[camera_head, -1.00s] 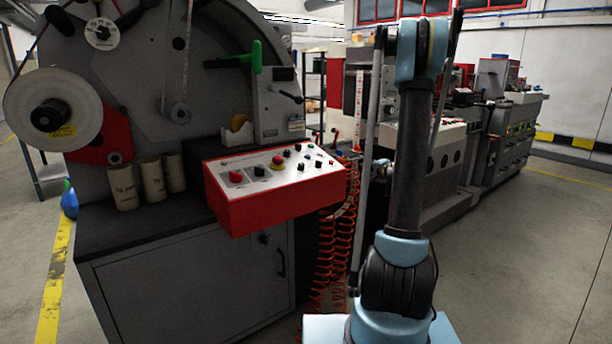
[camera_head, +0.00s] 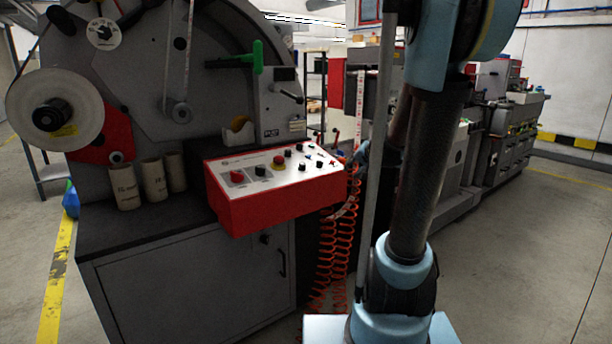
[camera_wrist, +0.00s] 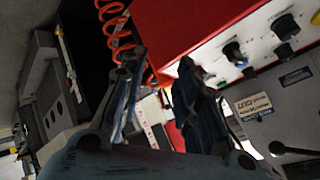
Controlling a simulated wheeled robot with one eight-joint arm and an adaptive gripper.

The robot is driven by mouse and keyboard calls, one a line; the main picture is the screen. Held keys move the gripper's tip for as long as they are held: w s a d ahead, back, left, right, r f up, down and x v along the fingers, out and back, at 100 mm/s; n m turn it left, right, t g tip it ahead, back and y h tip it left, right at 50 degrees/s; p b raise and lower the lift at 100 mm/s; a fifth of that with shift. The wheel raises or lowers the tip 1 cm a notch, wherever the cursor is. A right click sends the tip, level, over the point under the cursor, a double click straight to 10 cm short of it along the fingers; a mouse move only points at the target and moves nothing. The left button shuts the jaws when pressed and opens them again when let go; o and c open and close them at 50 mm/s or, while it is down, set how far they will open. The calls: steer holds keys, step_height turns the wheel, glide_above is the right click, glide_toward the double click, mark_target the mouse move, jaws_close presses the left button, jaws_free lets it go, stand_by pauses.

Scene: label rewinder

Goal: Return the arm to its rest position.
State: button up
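My arm (camera_head: 425,170) rises on the right of the head view, with its elbow at the top edge. In the wrist view my gripper (camera_wrist: 160,66) has its two dark fingers apart, with nothing held between them. The red control box (camera_head: 265,212) of the label rewinder lies left of my arm in the head view. Its red side (camera_wrist: 190,25) and knobs show beyond the fingers in the wrist view; I see no clear contact. In the head view my gripper is mostly hidden behind my arm, and its fingers cannot be made out.
Orange coiled hoses (camera_head: 336,235) hang between the box and my arm, and show near the left finger (camera_wrist: 112,30). The rewinder cabinet (camera_head: 190,290) stands left. Another machine (camera_head: 505,140) stands behind on the right. The floor (camera_head: 540,250) at right is clear.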

steer(key=s+n+g+h, duration=0.25)
steer(key=s+n, duration=0.25)
steer(key=s, duration=1.3)
steer(key=s+f+g, duration=0.2)
steer(key=s+f, duration=0.4)
steer(key=s, duration=0.2)
steer(key=s+d+f+g, duration=0.1)
steer(key=s+f+g, duration=0.2)
steer(key=s+f, duration=0.2)
steer(key=s+h, duration=0.1)
steer(key=s, duration=0.2)
steer(key=shift+s+f, duration=0.15)
steer(key=shift+f, duration=0.25)
steer(key=shift+w+f, duration=0.2)
steer(key=shift+w, duration=0.25)
